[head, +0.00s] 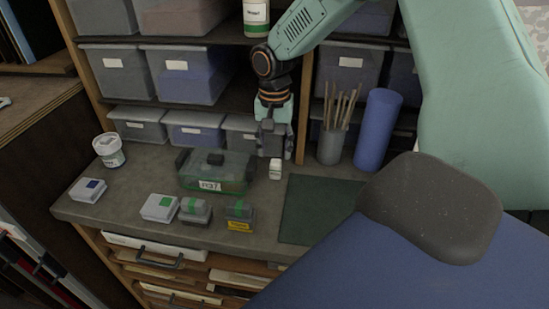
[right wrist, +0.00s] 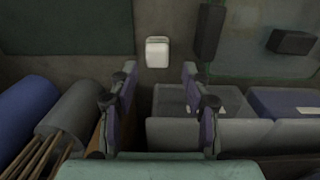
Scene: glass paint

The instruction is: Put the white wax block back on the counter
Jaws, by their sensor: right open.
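The small white wax block (head: 275,169) stands on the grey counter (head: 130,205), just right of the green clear-sided box (head: 215,180) and left of the dark green mat (head: 312,210). My right gripper (head: 273,148) points down just above and behind the block. In the right wrist view, my right gripper (right wrist: 160,74) has its two fingers spread with nothing between them. The white block (right wrist: 157,52) lies just beyond the fingertips there, apart from both. My left gripper is not in view.
A brush holder (head: 330,146) and a blue cylinder (head: 377,130) stand right of the gripper. Shelf bins (head: 195,130) are behind. A white jar (head: 109,150), small boxes (head: 159,208) and a yellow-labelled block (head: 239,225) stand on the counter. The mat is clear.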

